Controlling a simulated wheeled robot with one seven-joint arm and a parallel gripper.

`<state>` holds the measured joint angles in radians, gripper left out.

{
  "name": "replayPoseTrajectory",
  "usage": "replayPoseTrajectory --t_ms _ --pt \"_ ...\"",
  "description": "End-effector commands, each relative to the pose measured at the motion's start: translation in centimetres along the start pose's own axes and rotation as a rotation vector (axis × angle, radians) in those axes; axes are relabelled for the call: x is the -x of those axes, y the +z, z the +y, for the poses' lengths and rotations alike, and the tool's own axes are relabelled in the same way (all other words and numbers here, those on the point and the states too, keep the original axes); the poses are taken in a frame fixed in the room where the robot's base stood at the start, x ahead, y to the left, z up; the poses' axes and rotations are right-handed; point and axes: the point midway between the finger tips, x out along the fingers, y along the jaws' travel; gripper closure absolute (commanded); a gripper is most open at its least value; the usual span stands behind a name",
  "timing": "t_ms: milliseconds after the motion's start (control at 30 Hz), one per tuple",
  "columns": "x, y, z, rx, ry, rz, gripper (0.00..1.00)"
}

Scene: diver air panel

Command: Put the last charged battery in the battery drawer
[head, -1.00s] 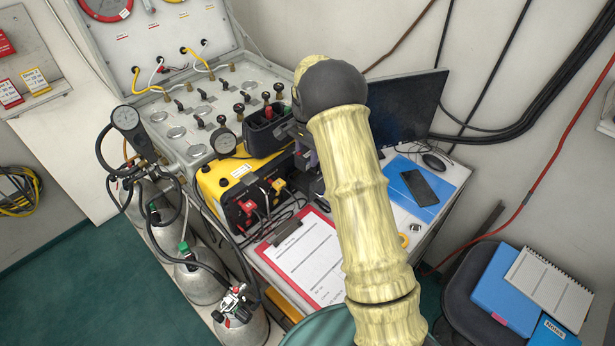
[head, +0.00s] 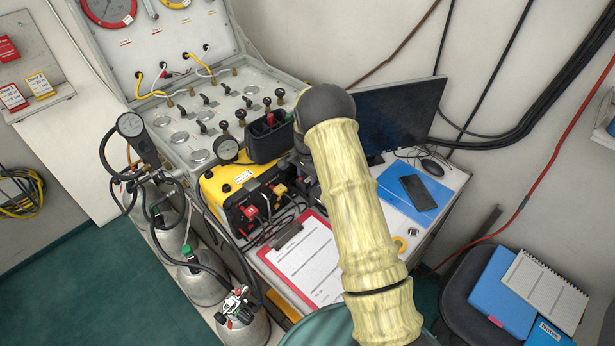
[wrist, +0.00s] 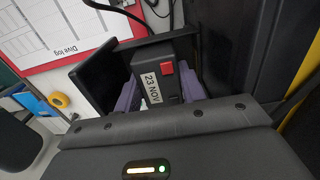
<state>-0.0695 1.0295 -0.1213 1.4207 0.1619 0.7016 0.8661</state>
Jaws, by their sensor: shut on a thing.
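My gripper (wrist: 160,92), with purple finger pads, is shut on a black battery (wrist: 143,66) in the wrist view. The battery has a red square on it and a white label reading "23 NOV". Dark panels stand on both sides of it in that view. In the head view my arm hides most of the gripper, which is beside the yellow case (head: 238,178), and the held battery cannot be made out. A black open-topped holder (head: 268,140) with a red part inside stands at the back of the case. I cannot make out the battery drawer.
A red clipboard (head: 299,262) lies on the desk in front of the case; its "Dive log" sheet shows in the wrist view. A monitor (head: 395,115), phone (head: 418,188) and mouse (head: 432,167) are to the right. Gas cylinders with hoses (head: 205,282) stand at left.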

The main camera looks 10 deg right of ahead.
Motion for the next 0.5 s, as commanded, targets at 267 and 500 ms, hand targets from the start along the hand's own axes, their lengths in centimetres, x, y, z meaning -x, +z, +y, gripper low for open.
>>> replayPoseTrajectory --t_ms 267,500 --pt "-0.18 -0.01 -0.07 0.000 -0.002 0.001 1.00" --pt "-0.28 0.07 -0.05 0.001 0.000 0.000 0.51"
